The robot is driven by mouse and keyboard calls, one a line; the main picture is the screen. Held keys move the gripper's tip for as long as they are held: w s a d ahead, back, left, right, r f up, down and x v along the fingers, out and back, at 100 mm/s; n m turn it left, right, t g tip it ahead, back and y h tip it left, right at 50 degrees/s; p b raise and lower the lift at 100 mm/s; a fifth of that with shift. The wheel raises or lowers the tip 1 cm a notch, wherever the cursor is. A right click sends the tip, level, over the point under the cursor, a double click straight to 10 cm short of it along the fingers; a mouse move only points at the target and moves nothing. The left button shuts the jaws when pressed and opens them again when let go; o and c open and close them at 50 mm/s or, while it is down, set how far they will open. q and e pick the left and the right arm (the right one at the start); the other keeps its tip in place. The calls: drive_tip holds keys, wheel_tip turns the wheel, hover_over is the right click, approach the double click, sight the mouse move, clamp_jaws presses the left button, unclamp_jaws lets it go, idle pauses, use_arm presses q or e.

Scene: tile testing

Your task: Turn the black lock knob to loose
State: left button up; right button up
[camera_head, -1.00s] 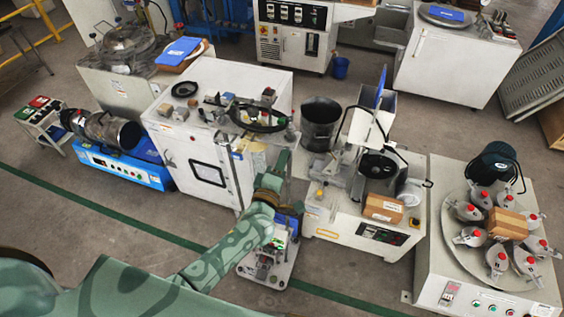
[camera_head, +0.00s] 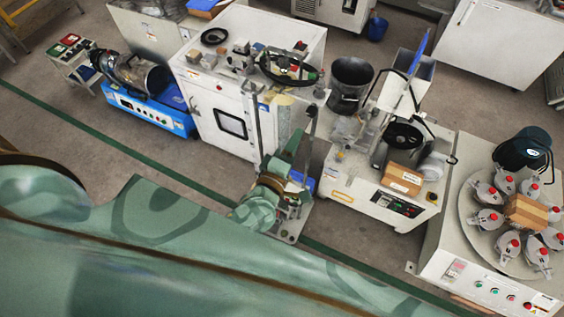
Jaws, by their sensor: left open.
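My left gripper (camera_head: 281,102) is at the end of the green patterned arm. Its two long grey fingers point away from me and stand wide apart, with nothing seen between them that it grips. I cannot make out the black lock knob. My right gripper is not in view.
A white machine with a black drum (camera_head: 404,137) and a carton (camera_head: 404,178) stands right of the gripper. Farther right is a round plate with several red-topped jars (camera_head: 487,220). A blue-based machine (camera_head: 150,114) stands at the left. Bare floor lies left of my wrist.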

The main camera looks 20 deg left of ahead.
use_arm(q)
drive_tip(key=s, duration=0.7)
drive_tip(key=shift+s+f+b, duration=0.15)
drive_tip(key=shift+s+b, duration=0.05)
drive_tip(key=shift+b, duration=0.1)
drive_tip(key=shift+a, duration=0.1)
drive_tip(key=s+f+m+g+h+b, duration=0.1)
drive_tip(key=s+f+m+g, duration=0.25)
drive_tip(key=f, duration=0.45)
drive_tip(key=s+f+m+g+h+b, duration=0.1)
drive_tip(key=s+f+m+g, duration=0.15)
drive_tip(key=f+m, duration=0.4)
drive_tip(key=s+f+m+g+h+b, duration=0.1)
drive_tip(key=s+f+m+g, duration=0.15)
drive_tip(key=f, duration=0.65)
drive_tip(key=s+a+f+m+g+y+b, duration=0.1)
drive_tip(key=s+a+f+m+g+b, duration=0.1)
drive_tip(key=s+f, duration=0.6)
drive_tip(key=s+a+f+m+g+y+b, duration=0.1)
drive_tip(key=s+a+f+m+g+b, duration=0.2)
drive_tip(key=s+f+b, duration=0.4)
drive_tip(key=s+a+f+m+g+y+b, duration=0.1)
drive_tip(key=s+a+f+g+b, duration=0.3)
drive_tip(key=s+f, duration=0.4)
wheel_tip(320, 180, down, 7)
drive_tip(key=shift+s+a+r+m+y+b, duration=0.15)
drive_tip(key=shift+s+a+m+y+b, duration=0.15)
drive_tip(key=shift+a+m, duration=0.25)
